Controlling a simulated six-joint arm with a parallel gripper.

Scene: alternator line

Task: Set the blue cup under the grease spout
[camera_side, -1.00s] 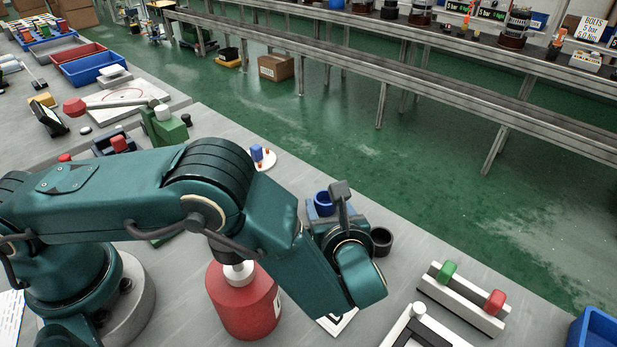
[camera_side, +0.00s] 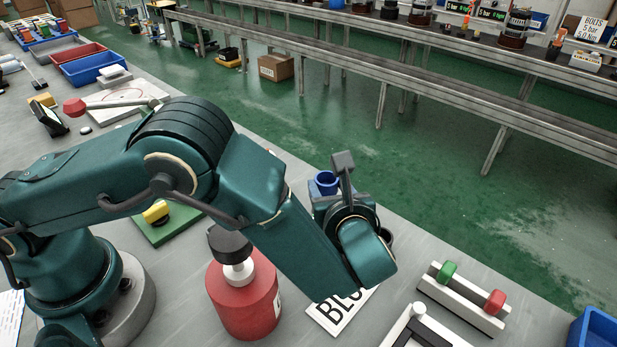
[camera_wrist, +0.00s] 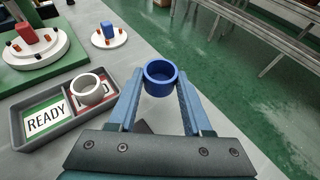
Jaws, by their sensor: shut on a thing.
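The blue cup (camera_side: 326,184) is upright, held between the fingertips of my gripper (camera_wrist: 160,92). In the wrist view the cup (camera_wrist: 160,67) is open-topped and looks empty, with one finger on each side. In the side view my wrist hides its lower part, so its height above the bench is hard to judge. A red drum (camera_side: 243,297) with a white neck and a dark top stands on the bench beneath my arm; I cannot tell whether it carries the grease spout. No spout shows clearly in either view.
The wrist view shows a grey tray (camera_wrist: 17,130) with a READY label and a pale ring-shaped cup (camera_wrist: 88,88), and round white stands beyond. In the side view a card (camera_side: 338,312) lies beside the drum. A rack (camera_side: 463,300) with green and red knobs stands right.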

